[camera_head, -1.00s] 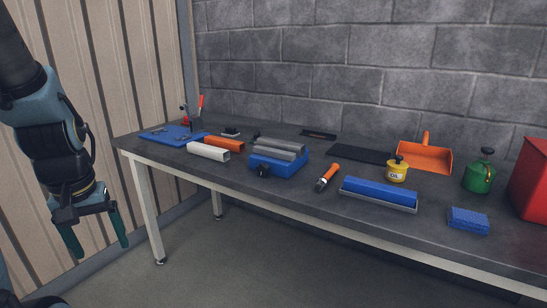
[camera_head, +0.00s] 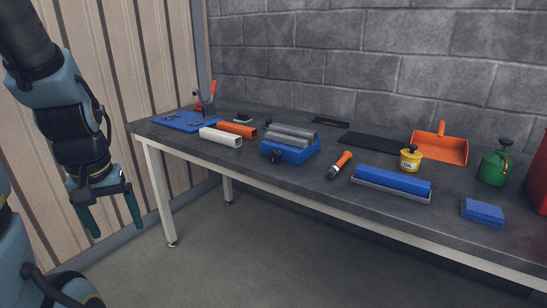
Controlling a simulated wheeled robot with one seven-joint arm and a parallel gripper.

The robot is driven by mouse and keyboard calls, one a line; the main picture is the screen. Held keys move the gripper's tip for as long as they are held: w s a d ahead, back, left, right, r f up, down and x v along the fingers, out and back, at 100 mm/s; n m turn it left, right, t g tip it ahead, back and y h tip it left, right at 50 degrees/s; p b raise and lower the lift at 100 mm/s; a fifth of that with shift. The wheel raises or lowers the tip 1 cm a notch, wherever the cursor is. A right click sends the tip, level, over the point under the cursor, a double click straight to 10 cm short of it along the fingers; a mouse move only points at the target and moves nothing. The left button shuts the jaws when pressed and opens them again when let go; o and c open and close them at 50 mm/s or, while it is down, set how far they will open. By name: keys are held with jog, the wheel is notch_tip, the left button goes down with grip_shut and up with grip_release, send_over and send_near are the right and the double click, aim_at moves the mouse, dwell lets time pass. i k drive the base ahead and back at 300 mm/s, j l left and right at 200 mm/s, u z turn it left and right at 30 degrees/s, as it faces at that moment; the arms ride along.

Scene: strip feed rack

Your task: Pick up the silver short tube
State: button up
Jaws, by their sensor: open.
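Two grey-silver tubes lie side by side on a blue holder (camera_head: 297,153) in the middle of the table. The nearer silver tube (camera_head: 287,141) looks a little shorter than the farther silver tube (camera_head: 293,131). A white square tube (camera_head: 220,137) and an orange square tube (camera_head: 237,129) lie on the table left of the holder. My gripper (camera_head: 112,222) hangs at the left, beyond the table's left end, with its fingers apart and pointing down. It is empty and far from the tubes.
The dark table (camera_head: 262,178) stands against a block wall. A blue mat (camera_head: 187,122) with a red-handled tool lies at its left end.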

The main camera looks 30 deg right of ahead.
aim_at(303, 133)
jog(key=i+l, duration=0.25)
jog(key=l, duration=0.2)
jog(key=i+l, duration=0.25)
jog(key=l, duration=0.15)
jog(key=i+l, duration=0.25)
jog(key=l, duration=0.2)
